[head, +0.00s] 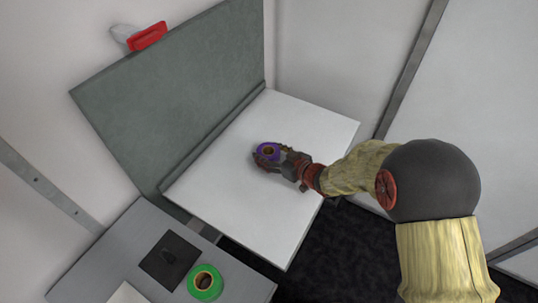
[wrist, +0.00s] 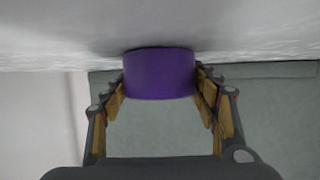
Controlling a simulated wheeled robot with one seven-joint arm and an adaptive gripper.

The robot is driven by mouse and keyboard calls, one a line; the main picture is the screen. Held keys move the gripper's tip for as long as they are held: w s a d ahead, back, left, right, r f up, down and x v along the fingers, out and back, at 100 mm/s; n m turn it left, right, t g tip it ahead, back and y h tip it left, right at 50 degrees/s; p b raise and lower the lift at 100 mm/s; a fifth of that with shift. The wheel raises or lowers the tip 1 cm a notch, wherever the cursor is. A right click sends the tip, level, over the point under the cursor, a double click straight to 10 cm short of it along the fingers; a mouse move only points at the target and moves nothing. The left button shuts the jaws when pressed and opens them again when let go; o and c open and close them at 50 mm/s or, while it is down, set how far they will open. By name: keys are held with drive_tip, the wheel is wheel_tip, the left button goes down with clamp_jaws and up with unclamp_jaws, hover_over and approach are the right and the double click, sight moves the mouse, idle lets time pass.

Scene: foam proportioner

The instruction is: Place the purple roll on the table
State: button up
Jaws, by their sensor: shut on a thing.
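The purple roll (head: 268,151) is at the end of my arm, over the middle of the white table (head: 235,205) in the head view. In the wrist view the purple roll (wrist: 160,74) sits between the two fingers, with its side facing the camera. My gripper (head: 274,158) is shut on it; the fingers also show in the wrist view (wrist: 160,85) on both sides of the roll. The roll is very close to the white tabletop; I cannot tell whether it touches.
A grey cabinet (head: 145,238) at the lower left bears a green roll (head: 205,283) and a black square (head: 172,260). A grey-green panel (head: 180,95) stands along the table's back left side, with a red-handled item (head: 148,36) above. The tabletop around the roll is clear.

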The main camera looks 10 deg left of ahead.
drive_tip(key=o, duration=0.7)
drive_tip(key=shift+f, duration=0.15)
drive_tip(key=o, duration=0.5)
drive_tip(key=shift+s+d+r, duration=0.15)
drive_tip(key=shift+d+r, duration=0.1)
drive_tip(key=shift+r, duration=0.1)
drive_tip(key=p+v, duration=0.3)
drive_tip(key=v, duration=0.7)
drive_tip(key=shift+s+d+r+p, duration=0.1)
drive_tip(key=shift+p, duration=0.25)
drive_tip(key=shift+s+d+r, duration=0.1)
drive_tip(key=shift+s+d, duration=0.25)
drive_tip(key=shift+d, duration=0.05)
